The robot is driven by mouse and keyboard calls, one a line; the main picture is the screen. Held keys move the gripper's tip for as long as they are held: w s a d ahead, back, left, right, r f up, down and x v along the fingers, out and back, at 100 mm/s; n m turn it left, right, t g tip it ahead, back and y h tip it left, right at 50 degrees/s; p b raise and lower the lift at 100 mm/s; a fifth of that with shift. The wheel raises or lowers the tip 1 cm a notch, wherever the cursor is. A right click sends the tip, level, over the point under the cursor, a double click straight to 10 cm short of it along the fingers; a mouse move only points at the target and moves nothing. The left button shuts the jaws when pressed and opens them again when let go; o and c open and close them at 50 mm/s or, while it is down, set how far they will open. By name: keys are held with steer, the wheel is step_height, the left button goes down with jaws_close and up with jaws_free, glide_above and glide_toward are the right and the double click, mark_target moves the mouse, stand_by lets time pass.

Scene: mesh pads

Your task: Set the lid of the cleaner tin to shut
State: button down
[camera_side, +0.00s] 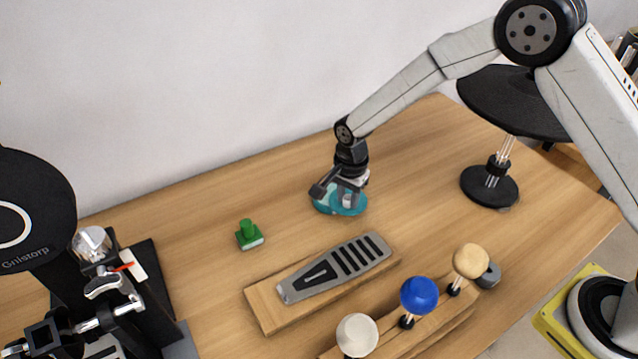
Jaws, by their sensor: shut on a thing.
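The cleaner tin (350,209) is a low, round teal tin on the table, near the middle of the side view. My gripper (342,195) reaches down over it from above and is shut on it. The fingers and wrist cover much of its top. A paler teal part shows at its left side. I cannot tell from this view which part is the lid, how far open it stands, or exactly where the fingers grip.
A green knobbed block (250,236) stands to the left. A grey slotted tool (335,267) lies on a wooden block in front. A wooden rack with white, blue and tan round knobs (419,295) is nearer. A black round-topped stand (489,187) is at right, dark equipment (150,290) at left.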

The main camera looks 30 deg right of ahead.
mark_target(335, 201)
steer(key=w+a+m, duration=0.1)
steer(key=m, duration=0.1)
steer(key=w+m, duration=0.1)
steer(key=m, duration=0.1)
steer(key=shift+w+a+m, duration=0.2)
steer(key=shift+a+m, duration=0.1)
steer(key=shift+a, duration=0.1)
steer(key=m, duration=0.1)
steer(key=w+m, duration=0.1)
steer(key=shift+w+a+m, duration=0.25)
steer(key=shift+m, duration=0.05)
steer(key=shift+w+m, duration=0.8)
steer(key=shift+m, duration=0.5)
steer(key=shift+c, duration=2)
jaws_free()
